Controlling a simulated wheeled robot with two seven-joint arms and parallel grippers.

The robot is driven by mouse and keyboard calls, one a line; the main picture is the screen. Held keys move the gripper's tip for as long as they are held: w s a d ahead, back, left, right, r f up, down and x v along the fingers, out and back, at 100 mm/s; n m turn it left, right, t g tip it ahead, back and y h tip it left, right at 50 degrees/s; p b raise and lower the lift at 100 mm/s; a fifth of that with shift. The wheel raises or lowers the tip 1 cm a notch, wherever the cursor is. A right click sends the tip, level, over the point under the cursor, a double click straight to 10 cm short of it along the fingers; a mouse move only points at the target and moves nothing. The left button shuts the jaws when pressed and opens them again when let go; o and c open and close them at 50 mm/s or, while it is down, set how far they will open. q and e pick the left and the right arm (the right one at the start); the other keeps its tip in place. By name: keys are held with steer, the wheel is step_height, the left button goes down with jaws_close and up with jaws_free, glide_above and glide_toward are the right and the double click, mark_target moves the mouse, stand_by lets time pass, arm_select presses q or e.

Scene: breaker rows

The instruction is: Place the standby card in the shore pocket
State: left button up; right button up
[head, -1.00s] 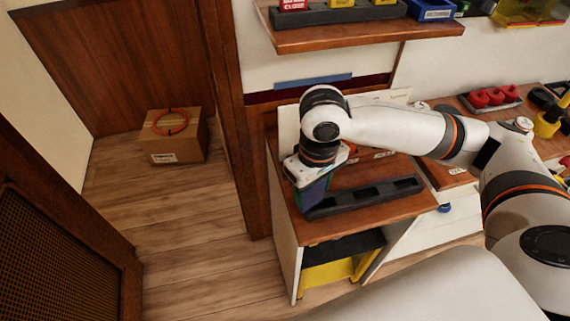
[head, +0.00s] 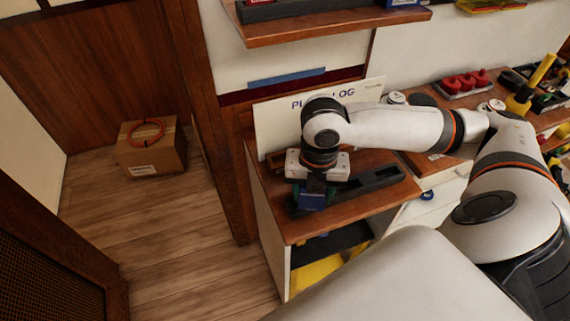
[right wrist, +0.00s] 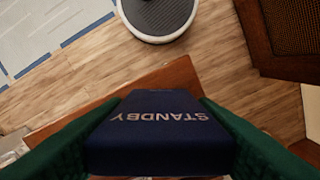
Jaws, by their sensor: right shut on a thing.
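The standby card (right wrist: 160,133) is a dark blue block with STANDBY printed on it, upside down in the right wrist view. My right gripper (right wrist: 160,120) is shut on it, with green fingers at both sides. In the head view the right gripper (head: 313,192) points down at the left end of a black tray (head: 378,179) with recessed pockets on the wooden counter. The card (head: 312,201) shows there as a blue patch below the gripper. I cannot tell whether it touches the tray. No shore label is readable, and the gripper hides the tray's left pockets. My left gripper is out of view.
A white sign board (head: 283,122) stands behind the counter (head: 345,212). A shelf (head: 330,27) hangs above. Red objects (head: 465,83) and a yellow tool (head: 522,97) are at the right. A cardboard box (head: 150,155) with an orange ring sits on the floor.

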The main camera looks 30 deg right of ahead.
steer(key=n, duration=0.2)
steer(key=d+n, duration=0.1)
steer(key=n, duration=0.1)
steer(key=shift+s+f, duration=0.25)
steer(key=shift+s, duration=0.1)
steer(key=shift+d+n, duration=0.1)
steer(key=shift+n, duration=0.3)
steer(key=shift+w+d, duration=0.1)
steer(key=shift+w, duration=0.2)
steer(key=p, duration=0.4)
glide_toward(285, 149)
steer(key=shift+s+a+r, duration=0.2)
steer(key=shift+s+a, duration=0.25)
steer(key=shift+s, duration=0.15)
steer(key=shift+s+a+r, duration=0.2)
steer(key=shift+s+a, duration=0.3)
steer(key=shift+s, duration=0.1)
step_height(285, 149, down, 3)
steer(key=shift+s+r+p, duration=0.1)
steer(key=shift+r+p, duration=0.05)
steer(key=shift+p, duration=0.15)
step_height(285, 149, down, 4)
steer(key=shift+r+p, duration=0.1)
steer(key=shift+p, duration=0.65)
steer(key=shift+f, duration=0.35)
steer(key=shift+f, duration=0.1)
